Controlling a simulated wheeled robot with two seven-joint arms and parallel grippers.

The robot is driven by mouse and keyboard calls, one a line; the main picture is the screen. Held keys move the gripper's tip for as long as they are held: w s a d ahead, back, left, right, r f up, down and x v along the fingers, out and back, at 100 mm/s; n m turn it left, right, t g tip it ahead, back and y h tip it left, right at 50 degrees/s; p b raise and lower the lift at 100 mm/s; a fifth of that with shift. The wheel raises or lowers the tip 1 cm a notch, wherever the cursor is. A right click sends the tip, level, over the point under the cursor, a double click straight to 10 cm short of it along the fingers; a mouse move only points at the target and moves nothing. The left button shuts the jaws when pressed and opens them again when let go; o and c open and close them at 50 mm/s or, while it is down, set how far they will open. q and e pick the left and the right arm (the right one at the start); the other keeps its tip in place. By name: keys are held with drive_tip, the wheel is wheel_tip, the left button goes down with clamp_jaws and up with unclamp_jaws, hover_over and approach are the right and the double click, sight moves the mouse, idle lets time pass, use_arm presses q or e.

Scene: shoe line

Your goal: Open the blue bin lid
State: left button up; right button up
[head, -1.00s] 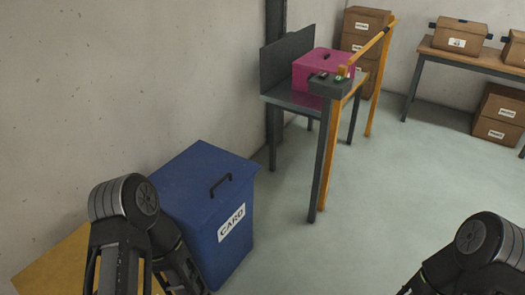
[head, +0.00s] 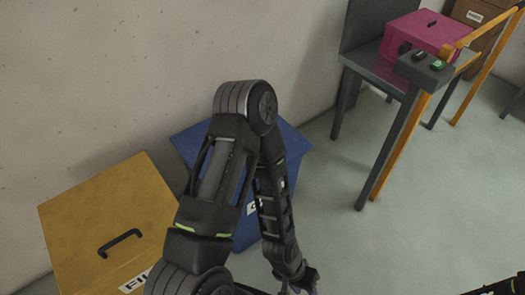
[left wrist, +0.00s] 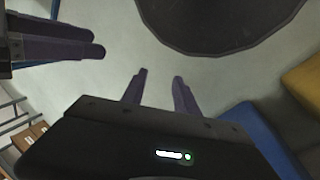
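The blue bin (head: 294,148) stands against the wall in the head view, largely hidden behind my left arm. The visible parts of its lid look shut; its handle is hidden. The blue bin also shows at the lower right of the left wrist view (left wrist: 258,135). My left gripper (left wrist: 158,80) is open and empty, its two fingers apart over the floor, clear of the bin. It is at the bottom edge of the head view (head: 300,287). Fingers that look like my right gripper's (left wrist: 88,42) show at the left wrist view's upper left; their opening is unclear.
A yellow bin (head: 75,215) with a black handle and a partly hidden label stands left of the blue bin. A grey table (head: 380,72) with a pink box (head: 420,35) and an orange frame (head: 400,140) stands to the right. The floor between is clear.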

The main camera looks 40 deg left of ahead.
use_arm(q)
drive_tip(key=w+a+r+m+b, duration=0.1)
drive_tip(key=w+a+m, duration=0.1)
drive_tip(key=w+a, duration=0.5)
drive_tip(key=w+a+r+m+b, duration=0.1)
drive_tip(key=w+a+b, duration=0.1)
drive_tip(key=w, duration=0.9)
drive_tip(key=w+a+r+y, duration=0.2)
drive_tip(key=a+r, duration=0.3)
drive_tip(key=a, duration=0.3)
drive_tip(key=w+a+r+m+y+b, duration=0.1)
drive_tip(key=w+a+r, duration=0.3)
drive_tip(key=a, duration=0.5)
drive_tip(key=w+a+r+m+y, duration=0.1)
drive_tip(key=w+a+r+y, duration=0.2)
drive_tip(key=a+r, duration=0.3)
drive_tip(key=shift+w+a+b, duration=0.25)
drive_tip(key=shift+a+b, duration=0.15)
drive_tip(key=shift+a, duration=0.8)
drive_tip(key=shift+f, duration=0.15)
drive_tip(key=f, duration=0.2)
drive_tip(key=a+f, duration=0.1)
drive_tip(key=f, duration=0.4)
drive_tip(key=shift+w+a+f, duration=0.15)
drive_tip(key=shift+w+f, duration=0.05)
drive_tip(key=shift+f, duration=0.05)
